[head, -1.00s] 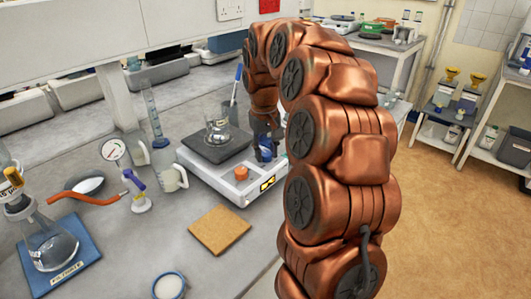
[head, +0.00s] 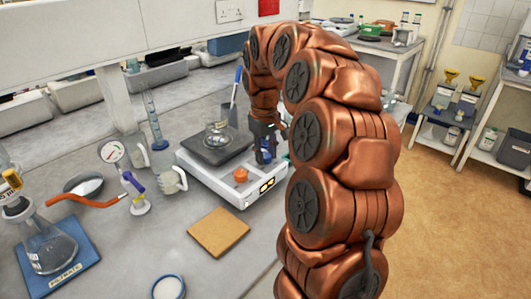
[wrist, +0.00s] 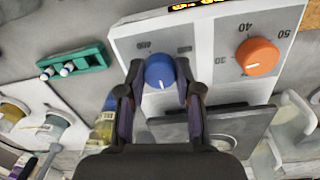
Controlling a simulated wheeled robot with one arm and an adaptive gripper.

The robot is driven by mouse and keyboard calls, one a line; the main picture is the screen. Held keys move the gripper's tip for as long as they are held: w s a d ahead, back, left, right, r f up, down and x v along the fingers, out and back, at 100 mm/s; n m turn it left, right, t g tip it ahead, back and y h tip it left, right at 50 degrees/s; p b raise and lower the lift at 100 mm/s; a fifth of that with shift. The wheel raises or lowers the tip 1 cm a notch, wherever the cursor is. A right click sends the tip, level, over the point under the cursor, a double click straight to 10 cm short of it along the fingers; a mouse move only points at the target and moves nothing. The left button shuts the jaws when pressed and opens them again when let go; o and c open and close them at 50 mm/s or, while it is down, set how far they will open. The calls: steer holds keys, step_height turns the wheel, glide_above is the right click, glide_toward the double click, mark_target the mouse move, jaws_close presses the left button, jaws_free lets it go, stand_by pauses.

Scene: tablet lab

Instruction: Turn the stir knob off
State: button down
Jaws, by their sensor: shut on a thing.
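The hotplate stirrer (head: 222,182) is a white box with a dark top plate on the bench. Its front panel shows in the wrist view (wrist: 212,45), with a blue knob (wrist: 160,68) and an orange knob (wrist: 257,57). Marks near the blue knob include 400, so it appears to be the stir knob. The orange knob has marks 30, 40 and 50. My gripper (wrist: 160,82) is shut on the blue knob, one finger on each side. In the head view my gripper (head: 266,152) is at the panel's right part and mostly hides the blue knob.
A glass beaker (head: 216,135) stands on the dark top plate. A cork mat (head: 218,232) lies in front. A flask (head: 62,248) stands on a blue pad at left. A graduated cylinder (head: 155,122) and a jug (head: 171,178) stand close left of the stirrer.

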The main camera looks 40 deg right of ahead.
steer(key=c, duration=0.8)
jaws_free()
steer(key=shift+r, duration=0.1)
steer(key=shift+a+r, duration=0.15)
steer(key=shift+r, duration=2.8)
steer(key=shift+a+r, duration=0.1)
steer(key=shift+r, duration=2.85)
steer(key=shift+a, duration=0.1)
steer(key=s+a+f+n+p, duration=0.1)
steer(key=s+a+f+p, duration=0.15)
steer(key=s+a, duration=0.9)
steer(key=shift+m+g, duration=0.8)
steer(key=shift+g, duration=0.1)
steer(key=s+a+f, duration=0.3)
steer(key=s, duration=0.3)
steer(key=s+a+f+p, duration=0.1)
steer(key=s+a+f, duration=0.2)
steer(key=s, duration=0.3)
steer(key=s+a+f+p, duration=0.1)
steer(key=s+a+f, duration=0.1)
steer(key=s+f, duration=0.2)
steer(key=shift+s+a, duration=0.2)
steer(key=shift+s, duration=0.55)
steer(key=shift+s+a, duration=0.2)
steer(key=shift+s, duration=0.55)
